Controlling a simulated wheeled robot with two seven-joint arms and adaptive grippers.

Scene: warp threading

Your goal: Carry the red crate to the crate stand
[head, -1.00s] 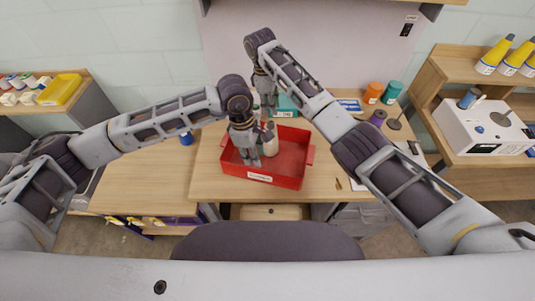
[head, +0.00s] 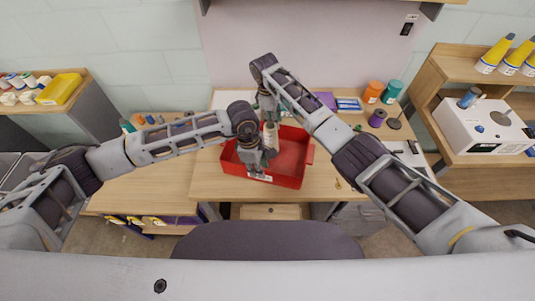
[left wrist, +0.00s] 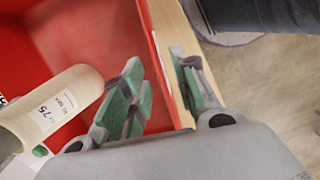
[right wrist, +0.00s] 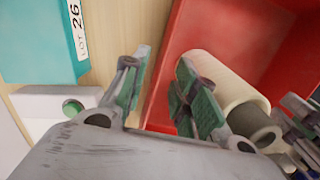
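The red crate (head: 296,158) sits on the wooden table, with a cream labelled spool (head: 270,137) inside at its left. My left gripper (head: 257,172) is at the crate's front wall. In the left wrist view it is open (left wrist: 160,88), one finger inside and one outside the red wall (left wrist: 160,50). My right gripper (head: 270,115) is at the back wall. In the right wrist view it is open (right wrist: 162,88), its fingers on either side of that wall (right wrist: 160,85). The spool (right wrist: 225,80) lies close to its inner finger. I cannot identify the crate stand.
A teal box (right wrist: 45,40) stands behind the crate. Orange (head: 373,92) and teal (head: 392,92) spools and a purple spool (head: 377,118) stand at the table's back right. A white machine (head: 485,125) is on the right-hand shelf. The table left of the crate is mostly clear.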

